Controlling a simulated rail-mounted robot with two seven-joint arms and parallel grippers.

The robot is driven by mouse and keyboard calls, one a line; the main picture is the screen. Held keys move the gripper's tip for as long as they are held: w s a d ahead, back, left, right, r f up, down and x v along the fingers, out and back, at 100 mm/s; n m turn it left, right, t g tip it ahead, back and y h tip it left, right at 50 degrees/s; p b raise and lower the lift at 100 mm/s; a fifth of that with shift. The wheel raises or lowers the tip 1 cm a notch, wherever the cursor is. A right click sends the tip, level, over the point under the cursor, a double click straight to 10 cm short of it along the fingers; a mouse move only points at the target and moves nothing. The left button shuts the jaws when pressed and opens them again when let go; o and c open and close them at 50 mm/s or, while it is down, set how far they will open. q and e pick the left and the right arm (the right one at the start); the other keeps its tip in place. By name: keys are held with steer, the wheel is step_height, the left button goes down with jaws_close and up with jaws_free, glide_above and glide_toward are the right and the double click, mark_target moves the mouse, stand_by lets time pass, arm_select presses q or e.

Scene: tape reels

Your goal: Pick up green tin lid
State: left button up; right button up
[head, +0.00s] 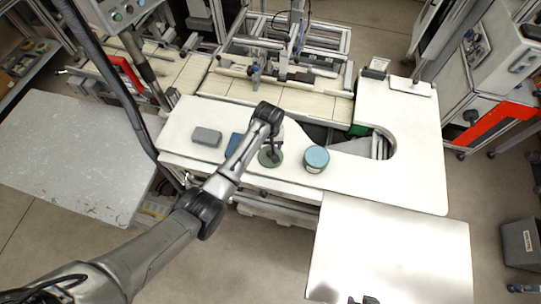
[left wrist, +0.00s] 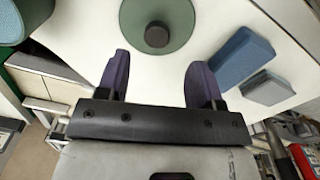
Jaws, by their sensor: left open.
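The green tin lid (head: 268,161) lies flat on the white table, partly hidden under my left gripper in the head view. In the left wrist view the lid (left wrist: 178,12) is a round green disc with a dark central knob (left wrist: 157,36). My left gripper (head: 274,151) points down over the lid. In the left wrist view the gripper (left wrist: 158,68) is open and empty, its two fingers wide apart. The knob lies beyond the fingertips, roughly in line with the gap between them. A small dark part at the head view's bottom edge may be my right gripper (head: 364,300).
A tin with a blue top (head: 316,157) stands close to the lid's right. A blue block (head: 234,144) and a grey block (head: 207,137) lie to the left. The white table (head: 400,185) has a curved cut-out. A bare metal table (head: 390,250) is in front.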

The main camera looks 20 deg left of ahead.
mark_target(270, 153)
arm_select(q)
steer(key=f, duration=0.4)
steer(key=shift+s+d, duration=0.25)
steer(key=shift+d, duration=0.1)
steer(key=shift+f, duration=0.6)
steer(key=shift+c, duration=0.4)
steer(key=c, duration=0.9)
